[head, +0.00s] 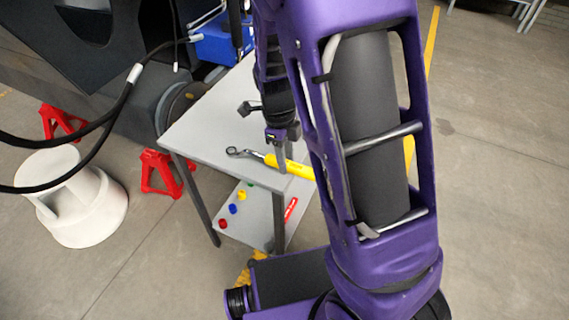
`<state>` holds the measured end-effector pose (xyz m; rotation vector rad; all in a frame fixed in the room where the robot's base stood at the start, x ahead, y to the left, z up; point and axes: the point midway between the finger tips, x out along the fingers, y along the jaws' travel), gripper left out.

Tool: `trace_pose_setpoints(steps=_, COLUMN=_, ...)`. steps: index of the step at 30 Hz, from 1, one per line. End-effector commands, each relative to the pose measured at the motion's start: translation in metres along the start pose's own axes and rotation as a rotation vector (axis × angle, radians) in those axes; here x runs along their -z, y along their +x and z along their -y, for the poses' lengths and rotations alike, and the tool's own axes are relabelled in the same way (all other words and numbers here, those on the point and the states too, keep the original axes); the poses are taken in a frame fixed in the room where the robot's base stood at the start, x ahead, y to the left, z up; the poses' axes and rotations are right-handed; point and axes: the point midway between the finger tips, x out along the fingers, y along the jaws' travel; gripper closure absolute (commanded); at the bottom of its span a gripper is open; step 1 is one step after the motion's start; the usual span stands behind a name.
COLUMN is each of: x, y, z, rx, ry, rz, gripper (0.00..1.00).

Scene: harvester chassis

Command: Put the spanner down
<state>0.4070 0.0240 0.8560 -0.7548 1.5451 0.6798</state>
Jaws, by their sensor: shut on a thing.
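The spanner (290,165) has a yellow handle and a dark ring end that points left. It lies across the front part of the grey table top (205,125), low over it or touching it; I cannot tell which. My gripper (282,160) points down from above and is shut on the yellow handle near the ring end. The right end of the spanner is hidden behind my purple arm. Part of the table's right side is hidden too.
A lower shelf (256,215) holds small coloured pieces and a red item. A blue box (220,42) stands at the back. Red stands (162,172), a white step stool (75,200) and a black hose are at left. The table's left part is clear.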

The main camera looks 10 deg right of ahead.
Motion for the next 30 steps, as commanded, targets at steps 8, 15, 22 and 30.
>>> trace_pose_setpoints(steps=8, x=-0.002, y=0.0155, z=0.0001, rx=0.001, ry=0.0, rz=0.001, gripper=1.0)
trace_pose_setpoints(steps=15, x=-0.0023, y=0.0189, z=-0.0002, rx=0.0, ry=0.0, rz=0.001, gripper=0.61)
trace_pose_setpoints(steps=22, x=-0.0022, y=0.0187, z=-0.0002, rx=0.0, ry=-0.001, rz=0.001, gripper=0.37)
trace_pose_setpoints(steps=30, x=-0.0017, y=0.0132, z=0.0001, rx=0.001, ry=-0.001, rz=0.001, gripper=0.37)
